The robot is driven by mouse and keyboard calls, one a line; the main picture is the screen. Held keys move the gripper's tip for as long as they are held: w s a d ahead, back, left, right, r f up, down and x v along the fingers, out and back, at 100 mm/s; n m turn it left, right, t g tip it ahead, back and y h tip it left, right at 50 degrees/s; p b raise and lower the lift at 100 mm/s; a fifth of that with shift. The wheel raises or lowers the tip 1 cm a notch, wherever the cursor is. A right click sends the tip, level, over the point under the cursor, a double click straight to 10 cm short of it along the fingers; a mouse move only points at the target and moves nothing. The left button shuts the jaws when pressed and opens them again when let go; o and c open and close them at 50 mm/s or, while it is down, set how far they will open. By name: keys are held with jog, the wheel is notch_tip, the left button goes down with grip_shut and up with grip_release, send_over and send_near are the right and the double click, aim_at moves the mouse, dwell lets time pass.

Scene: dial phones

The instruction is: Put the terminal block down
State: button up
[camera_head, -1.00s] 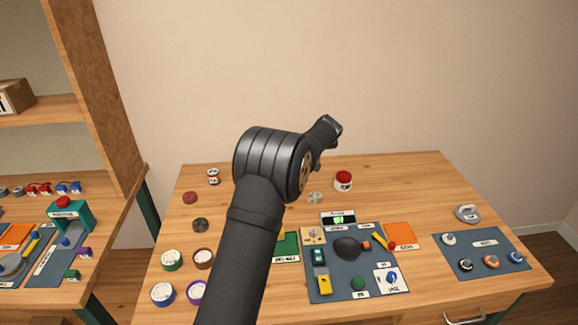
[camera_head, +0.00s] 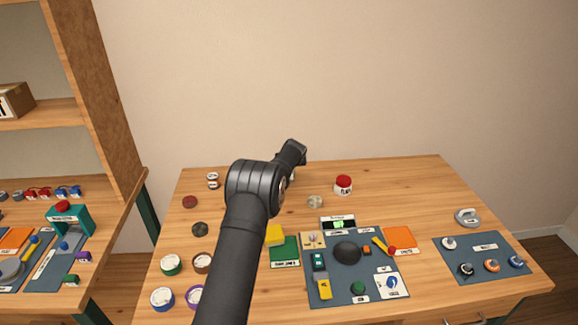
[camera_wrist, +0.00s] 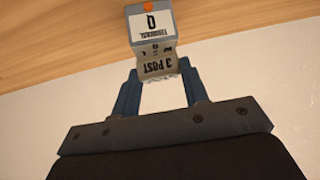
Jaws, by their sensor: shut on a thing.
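In the wrist view, the two blue-grey fingers of my gripper (camera_wrist: 158,70) are shut on a small grey block, the terminal block (camera_wrist: 155,64). It has a printed label reading "3 POST", upside down in the picture. A larger light-grey face with a "Q" label (camera_wrist: 151,25) and an orange spot shows just beyond it; I cannot tell whether it is part of the same block. Wood shows behind these. In the head view, my arm's end is over the back of the table (camera_head: 400,175), and the arm hides the fingers and the block.
A red-topped jar (camera_head: 343,186) and a small pale round thing (camera_head: 315,202) stand right of my arm. A blue-grey mat (camera_head: 325,267) holds several parts, with a green mat (camera_head: 286,253) beside it. Several round tins line the left side. Bare wood lies at the back right.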

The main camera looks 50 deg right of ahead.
jog(key=shift+f, duration=0.3)
jog(key=shift+f, duration=0.2)
jog(key=o, duration=1)
jog(key=shift+r, duration=0.15)
jog(key=shift+s+a+r, duration=0.2)
jog(key=shift+s+r, duration=0.05)
jog(key=shift+r, duration=0.2)
jog(key=v, duration=1.1)
